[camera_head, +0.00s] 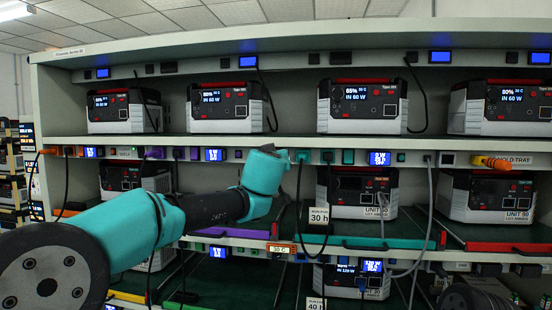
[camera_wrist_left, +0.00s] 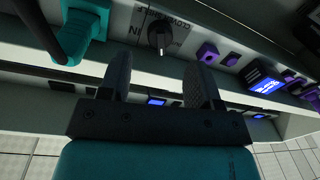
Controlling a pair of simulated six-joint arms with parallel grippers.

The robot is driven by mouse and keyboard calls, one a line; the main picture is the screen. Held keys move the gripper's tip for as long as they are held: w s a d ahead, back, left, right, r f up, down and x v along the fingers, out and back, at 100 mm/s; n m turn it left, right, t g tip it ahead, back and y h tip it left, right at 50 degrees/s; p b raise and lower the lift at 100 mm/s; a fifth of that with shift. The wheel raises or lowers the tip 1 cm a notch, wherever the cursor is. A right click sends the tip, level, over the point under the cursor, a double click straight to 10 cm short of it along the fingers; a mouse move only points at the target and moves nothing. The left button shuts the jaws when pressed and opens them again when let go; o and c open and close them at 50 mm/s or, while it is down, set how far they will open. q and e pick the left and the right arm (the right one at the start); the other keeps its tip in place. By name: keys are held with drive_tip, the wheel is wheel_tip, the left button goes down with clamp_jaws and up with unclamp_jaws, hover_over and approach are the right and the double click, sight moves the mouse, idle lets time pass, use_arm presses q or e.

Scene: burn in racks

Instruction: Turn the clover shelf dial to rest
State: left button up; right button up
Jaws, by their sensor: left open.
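The dial (camera_wrist_left: 160,33) is a dark knob on a light panel in the left wrist view, with printed lettering around it, part of which reads "CLOVER". A small pale mark shows on its lower end; I cannot read which setting it points to. My left gripper (camera_wrist_left: 158,65) is open and empty, its two dark fingers apart. The dial appears just beyond the gap between the fingertips, with no visible contact. In the head view my left arm ends at the shelf's front rail, and its teal wrist hides the gripper and dial. My right gripper is not in view.
A teal plug (camera_wrist_left: 80,35) with a thick cable sits left of the dial in the wrist view; purple connectors (camera_wrist_left: 207,50) and a lit blue display (camera_wrist_left: 265,82) lie to the right. In the head view, power units (camera_head: 362,105) fill the shelves and cables hang in front.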

use_arm(q)
drive_tip(key=shift+w+d, duration=0.15)
drive_tip(key=shift+w, duration=1.1)
drive_tip(key=shift+w+d, duration=0.1)
drive_tip(key=shift+w, duration=1.1)
drive_tip(key=c, duration=0.9)
drive_tip(key=shift+m, duration=0.3)
drive_tip(key=m, duration=0.4)
drive_tip(key=o, duration=0.9)
drive_tip(key=shift+s, duration=0.15)
